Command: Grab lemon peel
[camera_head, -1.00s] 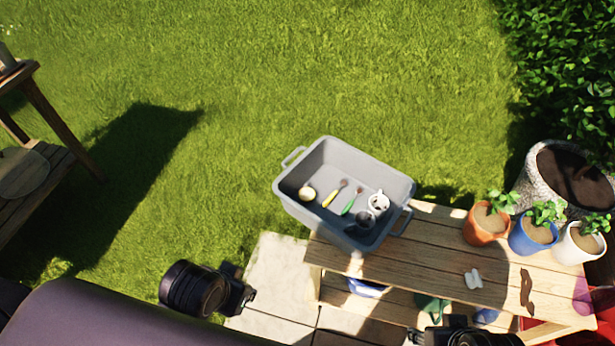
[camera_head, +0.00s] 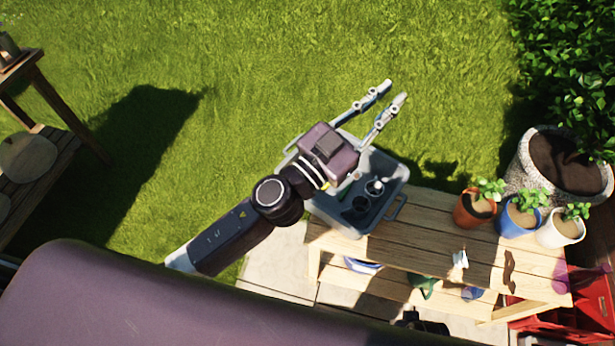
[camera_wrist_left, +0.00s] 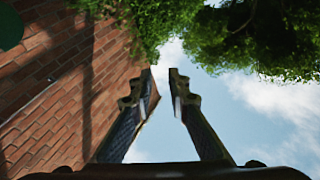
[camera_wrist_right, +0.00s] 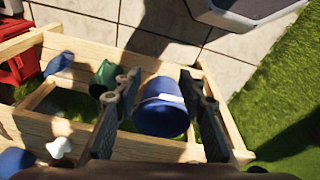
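Nothing in the current frames can be surely told as the lemon peel. The grey tub (camera_head: 402,172) stands at the table's left end, with a dark cup (camera_head: 360,204) and a light cup (camera_head: 375,187) in it. My left arm hides much of the tub's inside. My left gripper (camera_head: 394,92) is above and beyond the tub, open and empty; its fingers also show apart in the left wrist view (camera_wrist_left: 162,72). My right gripper (camera_wrist_right: 160,72) is open, with a blue bucket (camera_wrist_right: 162,112) seen between its fingers, not gripped.
The wooden table (camera_head: 430,238) bears a white item (camera_head: 460,259) and a brown curved piece (camera_head: 509,270). An orange pot (camera_head: 474,210), blue pot (camera_head: 521,215) and white pot (camera_head: 561,230) hold plants. A large stone planter (camera_head: 530,180) stands behind. Open grass lies beyond the tub.

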